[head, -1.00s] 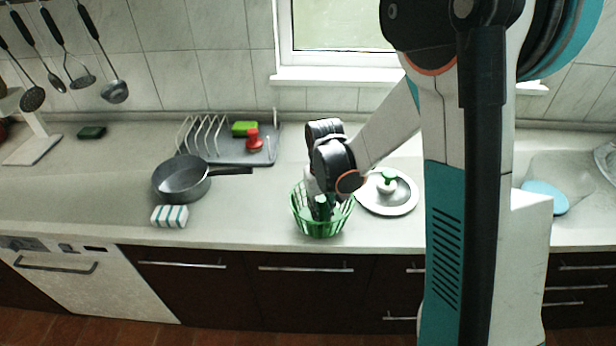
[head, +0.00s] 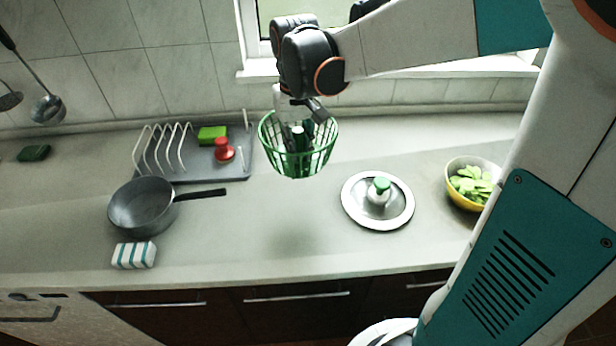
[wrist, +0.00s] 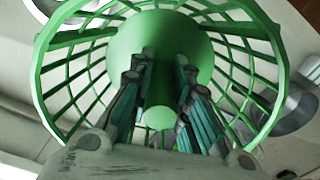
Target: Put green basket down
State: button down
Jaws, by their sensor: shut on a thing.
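The green basket (head: 297,150) is an open slatted bowl with a solid green centre. In the head view it hangs in the air above the counter (head: 280,240), with a soft shadow below it. My gripper (head: 300,135) reaches down into the basket from above. In the wrist view my gripper (wrist: 160,125) has its fingers around the central part of the green basket (wrist: 150,40), and the slatted rim circles them. The exact finger contact is partly hidden.
A grey pan (head: 142,205) and a striped sponge (head: 134,255) lie to the left. A dish rack (head: 195,160) stands behind. A round lid (head: 352,207) and a yellow bowl (head: 484,203) with green pieces are to the right. The counter's middle is clear.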

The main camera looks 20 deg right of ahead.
aim_at(300, 207)
notch_tip(300, 207, down, 19)
jog(key=b, duration=0.6)
jog(key=shift+r, duration=0.15)
jog(key=shift+f+b, duration=0.2)
jog(key=shift+b, duration=0.15)
jog(key=c, duration=1.5)
grip_release()
jog(key=shift+r, duration=0.1)
